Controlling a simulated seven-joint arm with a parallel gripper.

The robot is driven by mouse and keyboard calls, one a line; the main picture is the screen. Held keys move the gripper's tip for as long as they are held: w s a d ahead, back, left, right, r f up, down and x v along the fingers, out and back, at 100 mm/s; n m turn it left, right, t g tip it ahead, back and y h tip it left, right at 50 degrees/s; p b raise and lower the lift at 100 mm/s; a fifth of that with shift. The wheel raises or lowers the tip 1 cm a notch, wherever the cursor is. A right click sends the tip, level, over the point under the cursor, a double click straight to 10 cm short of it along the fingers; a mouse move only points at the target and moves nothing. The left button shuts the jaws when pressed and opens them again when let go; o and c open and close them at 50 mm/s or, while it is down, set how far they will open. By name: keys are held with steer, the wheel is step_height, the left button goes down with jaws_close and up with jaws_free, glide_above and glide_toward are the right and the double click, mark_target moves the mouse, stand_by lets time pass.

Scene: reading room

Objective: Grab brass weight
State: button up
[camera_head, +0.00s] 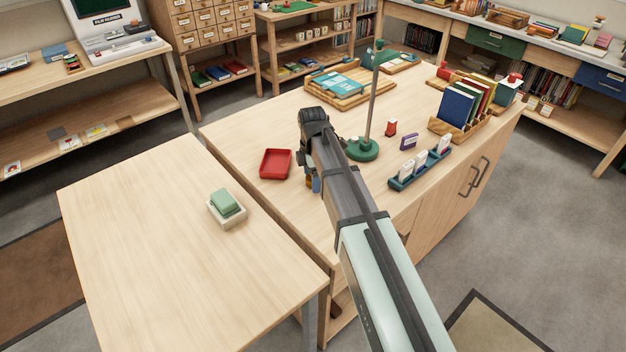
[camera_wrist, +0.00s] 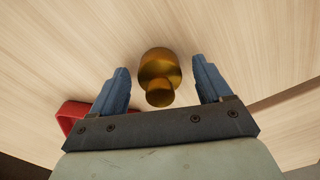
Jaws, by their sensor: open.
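The brass weight (camera_wrist: 160,70) is a gold-coloured knobbed cylinder on the pale wood tabletop. In the wrist view it sits between the two blue fingers of my gripper (camera_wrist: 160,64), with a visible gap on each side. My gripper is open and holds nothing. In the head view my gripper (camera_head: 313,184) is low over the larger table, mostly hidden by my arm. A small brass-coloured sliver of the weight (camera_head: 308,181) shows beside it.
A red tray (camera_head: 275,163) lies close left of my gripper, its edge also in the wrist view (camera_wrist: 70,114). A green-based lamp (camera_head: 362,150) and a blue card rack (camera_head: 421,170) stand to the right. The left table (camera_head: 130,230) is mostly clear.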

steer(key=shift+c, duration=0.4)
jaws_close()
